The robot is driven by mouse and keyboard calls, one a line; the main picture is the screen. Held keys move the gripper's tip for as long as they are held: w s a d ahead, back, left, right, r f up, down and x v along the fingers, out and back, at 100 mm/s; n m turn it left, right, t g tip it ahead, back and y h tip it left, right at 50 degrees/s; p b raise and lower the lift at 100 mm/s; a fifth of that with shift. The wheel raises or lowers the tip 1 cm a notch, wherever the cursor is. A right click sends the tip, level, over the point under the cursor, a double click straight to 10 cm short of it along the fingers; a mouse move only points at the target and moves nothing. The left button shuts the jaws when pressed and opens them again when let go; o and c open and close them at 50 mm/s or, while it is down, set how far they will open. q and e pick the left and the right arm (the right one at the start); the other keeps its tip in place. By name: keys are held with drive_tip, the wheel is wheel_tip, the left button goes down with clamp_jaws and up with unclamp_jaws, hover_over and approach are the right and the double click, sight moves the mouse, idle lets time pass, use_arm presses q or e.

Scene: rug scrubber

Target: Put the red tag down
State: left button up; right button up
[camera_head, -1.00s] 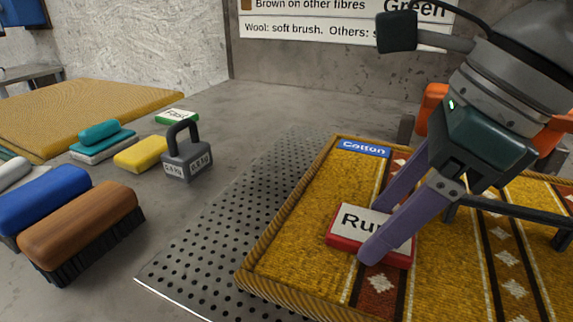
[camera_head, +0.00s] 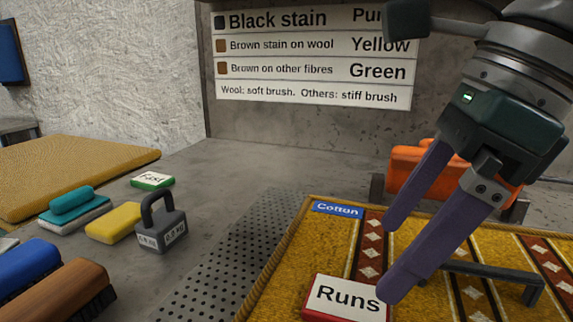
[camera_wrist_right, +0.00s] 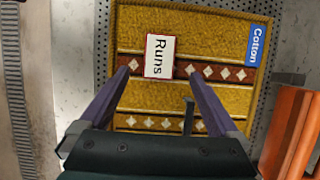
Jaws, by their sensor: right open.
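The red tag (camera_head: 345,302) has a white top that reads "Runs". It lies on the yellow patterned rug (camera_head: 290,255), near the rug's left part, and also shows in the right wrist view (camera_wrist_right: 160,56). My right gripper (camera_head: 388,262) is open and empty, above the rug and apart from the tag. In the right wrist view the tag lies beyond the open fingertips (camera_wrist_right: 163,78), with rug visible between the fingers. My left gripper is not in view.
A blue "Cotton" label (camera_head: 338,209) lies at the rug's far corner. A dark bar handle (camera_head: 490,272) stands over the rug. An orange object (camera_head: 405,170) is behind. Brushes (camera_head: 60,290), a yellow block (camera_head: 114,222), a weight (camera_head: 162,228) and a green "Fast" tag (camera_head: 152,181) sit left.

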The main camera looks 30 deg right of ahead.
drive_tip(key=v, duration=0.5)
idle(0.3)
